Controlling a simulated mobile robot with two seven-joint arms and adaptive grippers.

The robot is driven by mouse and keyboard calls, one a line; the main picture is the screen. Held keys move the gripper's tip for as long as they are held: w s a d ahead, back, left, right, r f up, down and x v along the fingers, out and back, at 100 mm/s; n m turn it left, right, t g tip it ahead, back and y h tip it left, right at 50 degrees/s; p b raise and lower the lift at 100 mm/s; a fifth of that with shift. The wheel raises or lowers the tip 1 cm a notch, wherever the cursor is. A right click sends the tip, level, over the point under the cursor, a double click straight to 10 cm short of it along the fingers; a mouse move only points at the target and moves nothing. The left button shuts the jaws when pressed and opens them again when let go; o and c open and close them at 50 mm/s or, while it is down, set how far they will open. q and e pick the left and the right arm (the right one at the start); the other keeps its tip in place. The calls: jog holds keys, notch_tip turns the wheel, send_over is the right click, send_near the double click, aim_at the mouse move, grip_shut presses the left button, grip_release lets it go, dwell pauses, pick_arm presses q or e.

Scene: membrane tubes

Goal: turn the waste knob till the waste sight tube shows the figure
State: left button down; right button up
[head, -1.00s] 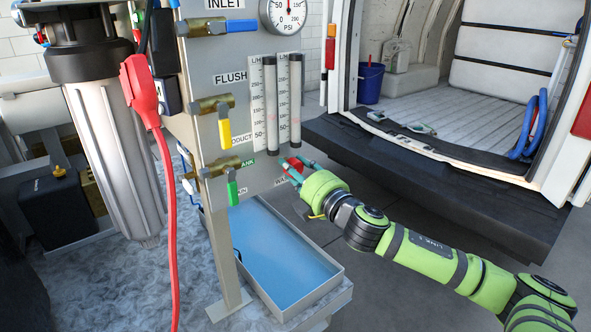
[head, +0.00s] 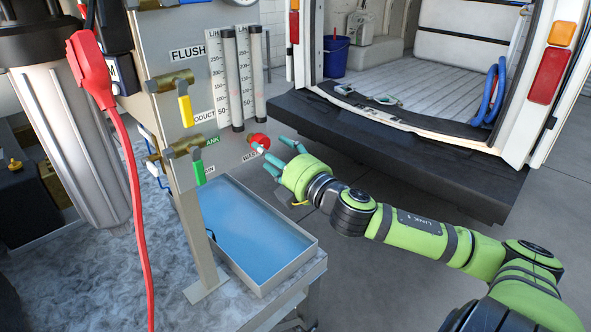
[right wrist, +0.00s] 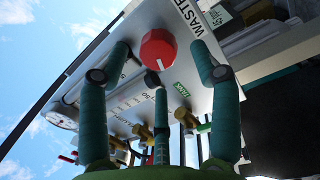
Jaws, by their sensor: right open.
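The red waste knob (head: 259,140) sits low on the grey panel, above the "WASTE" label. In the right wrist view the knob (right wrist: 158,49) shows a white mark on its rim. The waste sight tube (head: 258,75), the right one of two, stands above the knob beside a printed scale. Its reading is too small to tell. My right gripper (head: 274,157) is open, its teal fingers just right of and below the knob. In the right wrist view its spread fingertips (right wrist: 159,62) frame the knob without visibly holding it. My left gripper is out of view.
The other sight tube (head: 232,80) stands left of the waste one. A yellow-handled valve (head: 185,110) and a green-handled valve (head: 199,172) project from the panel at left. A blue-bottomed tray (head: 308,250) lies below. An open van (head: 400,140) stands behind.

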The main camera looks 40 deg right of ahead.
jog(key=s, duration=0.7)
jog(key=shift+s+f, duration=0.15)
jog(key=shift+s, duration=0.2)
jog(key=s+d+f+m+g+h, duration=0.1)
jog(key=d+f+m+g+h, duration=0.15)
jog(key=d+f, duration=0.45)
jog(key=d+f+m+g+h, duration=0.1)
jog(key=d+f+m+g, duration=0.15)
jog(key=f, duration=0.85)
jog(key=s+d+f+m+g+h, duration=0.1)
jog(key=d+f+m, duration=0.3)
jog(key=f, duration=0.5)
jog(key=s+f+g+b, duration=0.1)
jog(key=s+f+g, duration=0.3)
jog(key=f, duration=0.8)
jog(key=s+a+f+m+g+y, duration=0.1)
jog(key=s+a+f+m+g, duration=0.1)
jog(key=s+a+f, duration=0.45)
jog(key=s+a+f+m+g+y, duration=0.1)
jog(key=s+a+f, duration=0.3)
jog(key=s+f, duration=0.6)
jog(key=s+a+f+m+g+y, duration=0.15)
jog(key=s+a+f, duration=0.35)
jog(key=f, duration=0.6)
jog(key=s+a+f+g+y+b, duration=0.1)
jog(key=s+a+f+g, duration=0.2)
jog(key=s+a, duration=0.7)
jog(key=shift+a+f+m, duration=0.35)
jog(key=shift+a+f, duration=0.15)
jog(key=shift+f, duration=0.45)
